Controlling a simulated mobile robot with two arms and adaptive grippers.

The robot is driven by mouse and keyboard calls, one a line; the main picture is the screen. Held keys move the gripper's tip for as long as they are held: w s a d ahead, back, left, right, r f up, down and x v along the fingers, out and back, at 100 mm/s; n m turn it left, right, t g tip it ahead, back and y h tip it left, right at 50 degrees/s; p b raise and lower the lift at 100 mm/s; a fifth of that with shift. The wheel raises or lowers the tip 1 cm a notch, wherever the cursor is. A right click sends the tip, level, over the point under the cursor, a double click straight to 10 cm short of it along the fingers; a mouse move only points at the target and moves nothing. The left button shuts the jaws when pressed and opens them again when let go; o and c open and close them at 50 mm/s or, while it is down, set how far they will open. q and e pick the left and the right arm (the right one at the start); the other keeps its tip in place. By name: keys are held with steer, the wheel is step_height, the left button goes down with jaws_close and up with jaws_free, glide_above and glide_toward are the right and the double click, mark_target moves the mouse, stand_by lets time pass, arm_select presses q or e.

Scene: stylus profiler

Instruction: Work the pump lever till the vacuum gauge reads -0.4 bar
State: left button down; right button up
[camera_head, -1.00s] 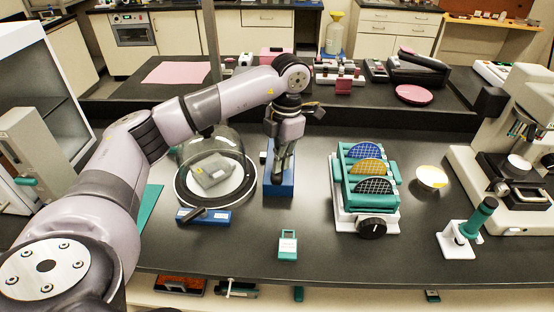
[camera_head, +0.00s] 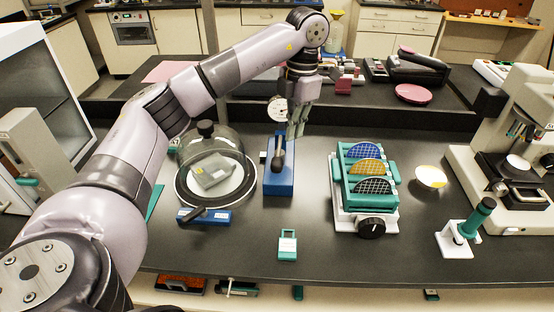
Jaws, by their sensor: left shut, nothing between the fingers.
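The blue pump (camera_head: 281,183) stands on the dark bench at the middle, with its dark lever (camera_head: 279,150) upright on top. A round white gauge (camera_head: 277,111) shows behind the pump, partly covered by my gripper; its reading is too small to tell. My left gripper (camera_head: 296,134) is shut and empty, fingers pointing down, above and slightly right of the lever, apparently apart from it. My right gripper is not in view.
A small blue block with a black handle (camera_head: 216,217) lies in front of the jar. A teal tag (camera_head: 287,246) lies in front of the pump. A rack of patterned discs (camera_head: 355,205) stands right of the pump, then a bowl (camera_head: 431,178) and a teal-handled tool (camera_head: 472,224).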

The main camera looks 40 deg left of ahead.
arm_select(q)
steer(key=r, duration=0.4)
steer(key=shift+w+d+r, duration=0.1)
steer(key=shift+w+r, duration=0.1)
steer(key=shift+f, duration=0.1)
stand_by(0.7)
